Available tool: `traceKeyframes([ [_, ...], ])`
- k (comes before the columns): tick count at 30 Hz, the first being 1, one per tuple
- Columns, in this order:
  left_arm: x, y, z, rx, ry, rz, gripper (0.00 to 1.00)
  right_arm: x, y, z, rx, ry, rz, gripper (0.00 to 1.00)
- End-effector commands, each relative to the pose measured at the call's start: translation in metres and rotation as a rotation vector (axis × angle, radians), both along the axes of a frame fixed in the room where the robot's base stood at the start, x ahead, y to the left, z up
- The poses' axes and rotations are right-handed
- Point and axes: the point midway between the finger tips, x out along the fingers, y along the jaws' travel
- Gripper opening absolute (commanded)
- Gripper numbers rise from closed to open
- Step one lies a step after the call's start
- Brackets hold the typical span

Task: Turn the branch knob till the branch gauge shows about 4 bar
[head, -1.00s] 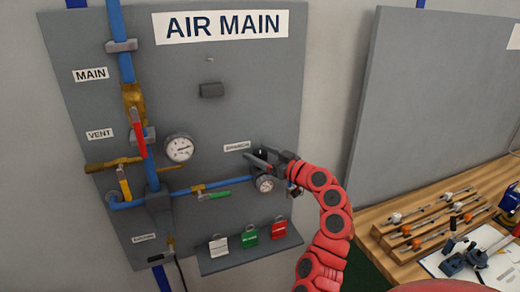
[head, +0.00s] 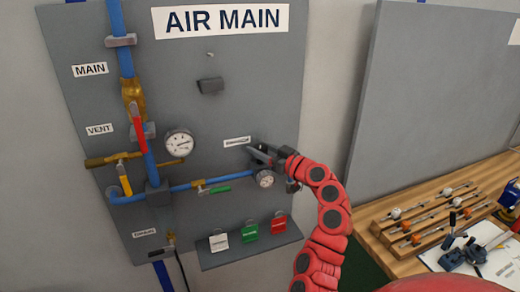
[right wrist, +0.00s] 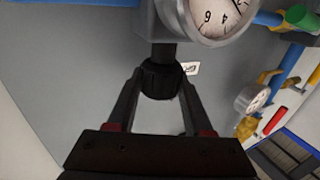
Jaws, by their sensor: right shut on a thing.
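The branch knob (right wrist: 162,80) is a black ribbed cap, between the two fingers of my right gripper (right wrist: 160,90) in the right wrist view. My right gripper (head: 262,154) is shut on it, and hides most of the knob in the head view. The round white branch gauge (head: 264,179) sits just below the gripper. It also shows in the right wrist view (right wrist: 210,12), cut off by the top edge. Part of its dial and a dark needle are visible there, but I cannot read an exact pressure. My left gripper is not in view.
A larger gauge (head: 179,143), a red lever (head: 138,132) and a green lever (head: 221,190) are on the panel's blue pipes. Below my gripper, a shelf (head: 245,254) holds white, green and red tags. A wooden bench (head: 405,268) stands at the right.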

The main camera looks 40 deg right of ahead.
Motion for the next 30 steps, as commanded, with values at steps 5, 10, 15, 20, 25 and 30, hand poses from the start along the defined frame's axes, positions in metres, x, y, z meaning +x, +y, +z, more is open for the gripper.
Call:
traceKeyframes([
  [5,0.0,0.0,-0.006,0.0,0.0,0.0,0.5,0.0,0.002,-0.001,-0.001,-0.003,-0.065,0.0],
  [10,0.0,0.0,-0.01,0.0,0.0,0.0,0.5,0.001,0.004,0.0,-0.004,-0.003,-0.179,0.0],
  [15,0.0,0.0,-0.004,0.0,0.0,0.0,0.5,0.001,0.004,0.003,-0.005,-0.002,-0.323,0.0],
  [20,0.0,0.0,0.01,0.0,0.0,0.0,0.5,0.001,0.004,0.005,-0.004,0.0,-0.457,0.0],
  [25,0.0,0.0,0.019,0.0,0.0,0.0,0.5,0.001,0.004,0.005,-0.002,-0.004,-0.58,0.0],
  [30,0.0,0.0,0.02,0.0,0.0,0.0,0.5,0.001,0.003,0.002,-0.002,-0.004,-0.674,0.0],
])
